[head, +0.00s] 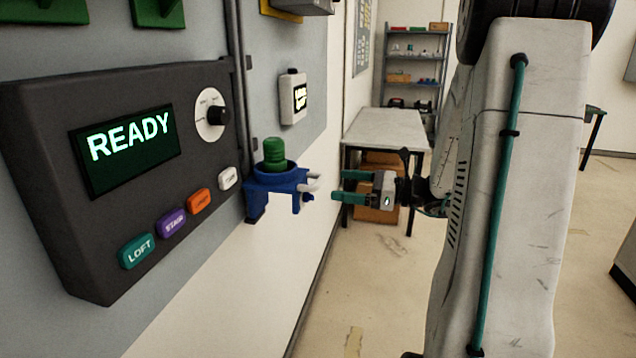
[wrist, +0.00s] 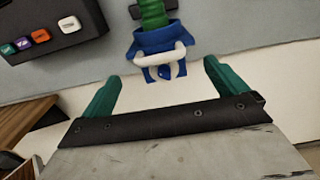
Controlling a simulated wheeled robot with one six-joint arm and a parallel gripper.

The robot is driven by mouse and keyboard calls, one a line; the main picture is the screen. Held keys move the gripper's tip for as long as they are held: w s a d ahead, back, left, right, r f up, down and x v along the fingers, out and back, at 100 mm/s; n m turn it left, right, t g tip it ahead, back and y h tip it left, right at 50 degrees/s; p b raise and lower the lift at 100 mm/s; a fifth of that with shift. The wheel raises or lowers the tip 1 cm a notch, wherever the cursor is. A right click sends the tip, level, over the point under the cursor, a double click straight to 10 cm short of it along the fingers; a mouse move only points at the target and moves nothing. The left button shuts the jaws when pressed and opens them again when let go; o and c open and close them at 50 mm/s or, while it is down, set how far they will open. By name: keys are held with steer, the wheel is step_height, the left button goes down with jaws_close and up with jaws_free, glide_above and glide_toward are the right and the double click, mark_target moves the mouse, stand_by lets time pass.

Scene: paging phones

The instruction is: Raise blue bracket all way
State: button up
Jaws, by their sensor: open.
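The blue bracket (head: 272,186) is mounted on the wall just right of the dark panel, with a green ribbed piece (head: 274,153) standing in its ring. A white handle (head: 313,185) sticks out from its front. In the wrist view the blue bracket (wrist: 163,42) is at the top centre, with the white handle (wrist: 160,57) facing me. My gripper (head: 350,186) is open and empty, just right of the handle and apart from it. In the wrist view my gripper's green fingers (wrist: 160,88) stand either side of the handle's line, short of it.
The dark panel (head: 60,230) left of the bracket shows READY and has a dial (head: 212,114) and several coloured buttons. A small white wall box (head: 293,97) hangs above the bracket. A grey table (head: 388,126) and shelves (head: 413,65) stand behind. Open floor lies to the right.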

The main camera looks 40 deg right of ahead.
mark_target(322, 181)
steer(key=x, duration=0.7)
steer(key=c, duration=1.3)
steer(key=shift+r, duration=0.1)
